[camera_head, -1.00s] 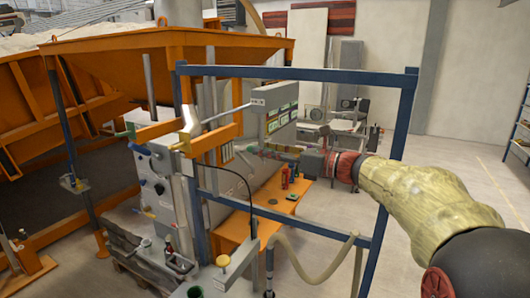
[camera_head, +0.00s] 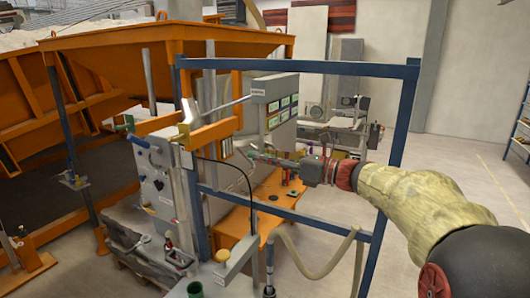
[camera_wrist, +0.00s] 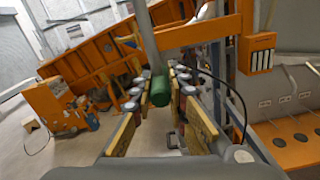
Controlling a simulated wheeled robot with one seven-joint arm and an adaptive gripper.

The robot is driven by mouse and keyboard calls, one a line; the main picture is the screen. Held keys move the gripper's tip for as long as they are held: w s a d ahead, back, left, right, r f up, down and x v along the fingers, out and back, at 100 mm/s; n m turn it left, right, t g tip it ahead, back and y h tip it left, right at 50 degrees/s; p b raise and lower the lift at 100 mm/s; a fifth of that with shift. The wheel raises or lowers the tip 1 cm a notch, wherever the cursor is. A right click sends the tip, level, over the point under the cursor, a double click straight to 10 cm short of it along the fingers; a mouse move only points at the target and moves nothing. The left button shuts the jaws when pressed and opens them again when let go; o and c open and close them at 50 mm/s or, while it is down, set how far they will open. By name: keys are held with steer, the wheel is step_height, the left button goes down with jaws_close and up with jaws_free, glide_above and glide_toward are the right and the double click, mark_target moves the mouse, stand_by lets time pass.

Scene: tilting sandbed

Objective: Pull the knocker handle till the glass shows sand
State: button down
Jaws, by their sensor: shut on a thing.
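The knocker handle appears to be the green cylinder (camera_wrist: 159,86) on the end of a grey rod in the wrist view. My gripper (camera_wrist: 172,91) is shut on it, with finger pads on both sides. In the head view my gripper (camera_head: 262,156) reaches left through the blue frame, in front of the grey machine. The handle is too small there to make out clearly. I cannot pick out the glass for certain in either view, nor any sand in it.
The blue frame (camera_head: 300,73) stands around my arm. An orange table (camera_head: 238,222) lies below, with small items on it. A grey box with green screens (camera_head: 282,108) stands behind. The orange hopper (camera_head: 170,45) is at the upper left. Open floor lies at the right.

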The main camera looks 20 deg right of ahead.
steer(key=shift+f, duration=0.55)
steer(key=c, duration=1.8)
jaws_free()
steer(key=shift+s+f, duration=0.1)
steer(key=shift+o, duration=0.4)
steer(key=shift+w+d, duration=0.15)
steer(key=shift+w, duration=0.05)
steer(key=shift+s+r, duration=0.2)
steer(key=shift+r, duration=0.05)
steer(key=v, duration=1.1)
steer(key=shift+s+d, duration=0.25)
